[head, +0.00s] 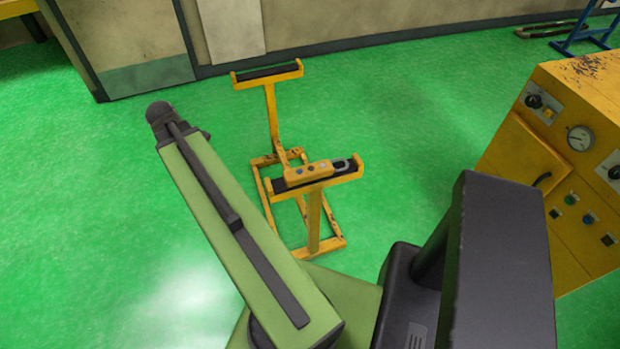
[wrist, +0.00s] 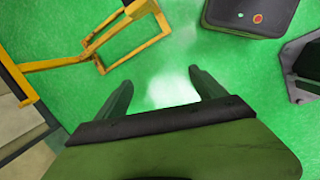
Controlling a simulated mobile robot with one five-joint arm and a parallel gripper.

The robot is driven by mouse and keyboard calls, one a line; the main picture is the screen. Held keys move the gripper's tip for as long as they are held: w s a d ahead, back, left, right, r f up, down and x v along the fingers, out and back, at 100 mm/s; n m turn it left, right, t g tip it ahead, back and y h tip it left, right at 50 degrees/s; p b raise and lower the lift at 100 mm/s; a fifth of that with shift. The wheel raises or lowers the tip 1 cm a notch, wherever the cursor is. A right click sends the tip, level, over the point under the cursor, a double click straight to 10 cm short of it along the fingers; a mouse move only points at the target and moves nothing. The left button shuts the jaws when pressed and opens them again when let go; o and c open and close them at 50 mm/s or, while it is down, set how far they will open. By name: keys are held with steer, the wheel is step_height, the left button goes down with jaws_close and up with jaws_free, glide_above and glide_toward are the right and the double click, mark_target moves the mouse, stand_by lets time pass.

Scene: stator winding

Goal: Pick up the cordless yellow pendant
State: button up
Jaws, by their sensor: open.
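The yellow pendant (head: 308,173) lies on the dark padded top bar of the nearer end of a yellow stand (head: 314,218) in the head view. I cannot make out the pendant in the wrist view. My gripper (wrist: 160,80) is open, with its two fingers wide apart and only green floor between them. In the head view my arm reaches up to the left of the stand, apart from the pendant, and the fingers are not clearly visible.
The stand has a second padded crossbar (head: 267,72) farther back. A yellow control cabinet (head: 560,150) with a gauge and knobs stands at the right. A wall (head: 130,40) runs along the back. The green floor left of the stand is clear.

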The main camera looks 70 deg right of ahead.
steer(key=s+d+f+n+g+b, duration=0.1)
steer(key=s+d+f+n, duration=0.1)
steer(key=s+d, duration=1.05)
steer(key=n+g, duration=0.1)
glide_toward(310, 169)
steer(key=b+x, duration=0.1)
steer(key=b, duration=0.3)
steer(key=b+x, duration=0.2)
steer(key=b, duration=0.2)
steer(key=b+x, duration=0.2)
steer(key=b, duration=0.2)
steer(key=shift+w+a+f, duration=0.2)
steer(key=shift+w+a, duration=0.1)
steer(key=shift+w, duration=0.05)
steer(key=shift+s+d+f, duration=0.1)
steer(key=shift+s+f, duration=0.05)
steer(key=shift+f, duration=0.05)
steer(key=shift+r, duration=0.1)
steer(key=b+x, duration=0.5)
steer(key=shift+s+d, duration=0.3)
steer(key=shift+r, duration=0.15)
steer(key=shift+c, duration=0.4)
jaws_close()
